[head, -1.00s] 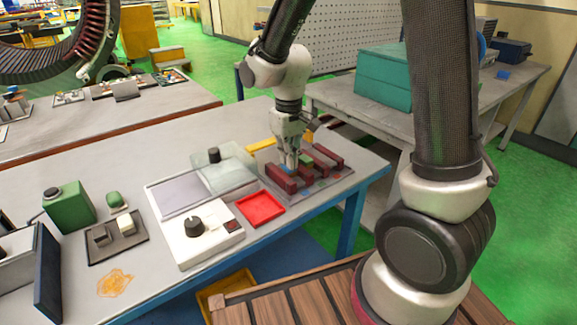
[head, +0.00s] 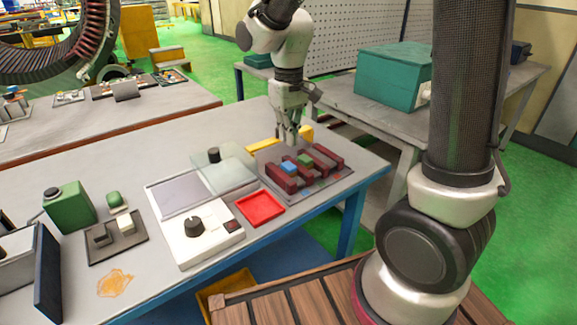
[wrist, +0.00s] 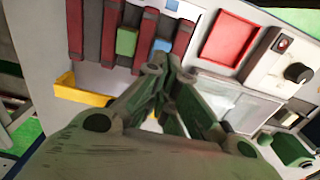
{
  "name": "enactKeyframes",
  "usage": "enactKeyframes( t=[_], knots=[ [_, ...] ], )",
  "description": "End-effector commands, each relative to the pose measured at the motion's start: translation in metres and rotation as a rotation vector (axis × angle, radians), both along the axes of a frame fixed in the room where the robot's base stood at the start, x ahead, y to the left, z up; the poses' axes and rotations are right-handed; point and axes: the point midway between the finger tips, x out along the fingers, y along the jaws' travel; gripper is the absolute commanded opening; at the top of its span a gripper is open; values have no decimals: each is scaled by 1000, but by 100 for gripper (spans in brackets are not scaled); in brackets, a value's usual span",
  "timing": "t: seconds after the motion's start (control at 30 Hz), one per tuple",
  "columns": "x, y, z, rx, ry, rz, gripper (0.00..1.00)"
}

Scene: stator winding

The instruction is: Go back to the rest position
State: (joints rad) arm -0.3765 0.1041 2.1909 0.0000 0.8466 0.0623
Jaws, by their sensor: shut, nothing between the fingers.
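My gripper (head: 291,138) is shut and empty. In the head view it hangs above the table, just behind the dark plate (head: 338,187) with several dark red bars (head: 281,179). A blue block (head: 289,167) and a green block (head: 305,160) sit between the bars. In the wrist view the shut fingers (wrist: 168,68) point toward the bars, with the green block (wrist: 127,41) and the blue block (wrist: 161,46) just beyond them. My gripper is apart from the blocks and touches nothing that I can see.
A scale-like device (head: 205,240) with a knob and a red tray (head: 261,208) lie left of the plate. A teal box (head: 392,80) stands on the back table. A green canister (head: 68,208) is at the left.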

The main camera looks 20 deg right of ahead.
Motion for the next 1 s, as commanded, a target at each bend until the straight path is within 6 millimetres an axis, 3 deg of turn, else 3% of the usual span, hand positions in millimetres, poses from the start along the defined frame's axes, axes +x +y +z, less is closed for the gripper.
enactKeyframes(
  t=[0.37,0.47,0.8,1.0],
  knots=[
    [-6,-2,-2,-8,21,12,0],
    [-30,-12,-6,-23,62,22,0],
    [-126,-93,60,25,-86,-109,0],
    [-173,-129,87,53,-247,-226,0]
  ],
)
